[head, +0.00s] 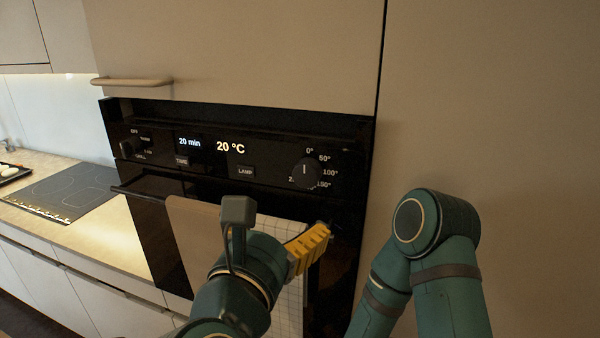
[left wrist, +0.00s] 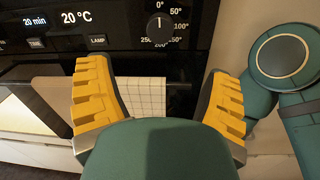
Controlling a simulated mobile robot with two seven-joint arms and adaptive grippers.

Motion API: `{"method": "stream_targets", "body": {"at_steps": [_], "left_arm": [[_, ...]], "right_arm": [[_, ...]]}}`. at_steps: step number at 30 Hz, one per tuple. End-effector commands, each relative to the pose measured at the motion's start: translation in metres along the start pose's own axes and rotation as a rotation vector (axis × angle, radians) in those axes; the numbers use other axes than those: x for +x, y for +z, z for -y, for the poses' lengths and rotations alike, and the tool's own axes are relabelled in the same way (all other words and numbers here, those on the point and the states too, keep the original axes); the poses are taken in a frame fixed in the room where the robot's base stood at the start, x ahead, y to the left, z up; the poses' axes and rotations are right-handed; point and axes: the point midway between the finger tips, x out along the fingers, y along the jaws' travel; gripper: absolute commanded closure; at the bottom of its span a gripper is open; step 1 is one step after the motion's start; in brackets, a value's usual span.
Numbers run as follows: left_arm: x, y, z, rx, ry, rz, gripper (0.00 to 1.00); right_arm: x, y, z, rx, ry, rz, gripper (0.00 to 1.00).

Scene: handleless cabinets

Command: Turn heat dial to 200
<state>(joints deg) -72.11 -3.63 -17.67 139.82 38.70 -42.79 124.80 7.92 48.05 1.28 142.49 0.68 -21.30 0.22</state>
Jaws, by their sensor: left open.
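The heat dial (head: 306,173) is a round black knob at the right of the oven's control panel, ringed by temperature numbers. Its white mark points up, near 0°. It also shows at the top of the left wrist view (left wrist: 160,27). The display (head: 230,147) reads 20 °C. My left gripper (head: 318,240) is below the dial, in front of the oven door and apart from the dial. In the left wrist view its two yellow fingers (left wrist: 158,78) are spread wide with nothing between them. My right gripper is out of view; only its arm shows.
A towel (head: 285,228) hangs on the oven door's handle bar (head: 125,190), behind my left gripper. A lamp button (head: 246,171) and another knob (head: 130,146) sit left of the dial. A flat cabinet panel (head: 480,100) stands to the right. A counter with a cooktop (head: 70,190) is at left.

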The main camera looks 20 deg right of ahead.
Motion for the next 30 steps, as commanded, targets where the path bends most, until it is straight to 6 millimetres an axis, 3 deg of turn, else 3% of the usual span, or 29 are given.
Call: {"method": "stream_targets", "body": {"at_steps": [18, 24, 30], "left_arm": [[0.102, -0.001, 0.000, 0.010, 0.001, -0.003, 0.20], [0.124, -0.001, 0.000, 0.008, 0.000, -0.002, 0.20], [0.132, -0.001, 0.000, 0.008, 0.000, -0.001, 0.20]], "right_arm": [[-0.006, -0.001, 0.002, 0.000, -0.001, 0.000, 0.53], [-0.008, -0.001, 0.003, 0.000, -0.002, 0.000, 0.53], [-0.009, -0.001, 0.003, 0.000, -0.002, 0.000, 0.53]]}}
